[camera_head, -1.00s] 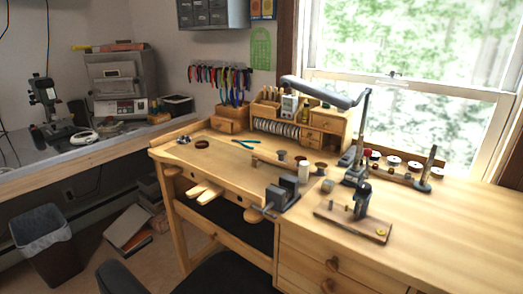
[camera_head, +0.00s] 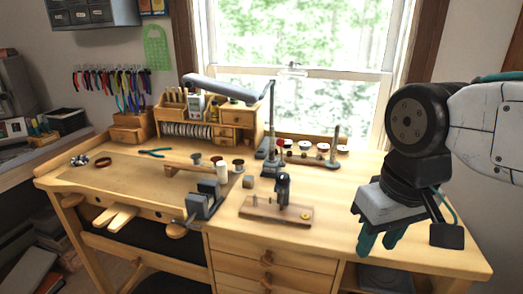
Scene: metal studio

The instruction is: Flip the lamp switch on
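The lamp (camera_head: 225,88) stands at the back of the wooden workbench, with a long grey head reaching left from a thin upright post. Its dark base (camera_head: 268,160) sits on the bench top, with small parts around it. I cannot make out the switch at this size. My gripper (camera_head: 382,240) is at the right, above the right part of the bench, pointing down with teal fingertips. It is well to the right of the lamp and in front of it, touching nothing visible. The gap between its fingers is not clear.
A vise (camera_head: 205,198) stands at the bench's front edge. A wooden board with a dark tool (camera_head: 283,190) lies right of it. Spools (camera_head: 305,146) and an upright post (camera_head: 335,142) stand behind. The bench top at right is clear.

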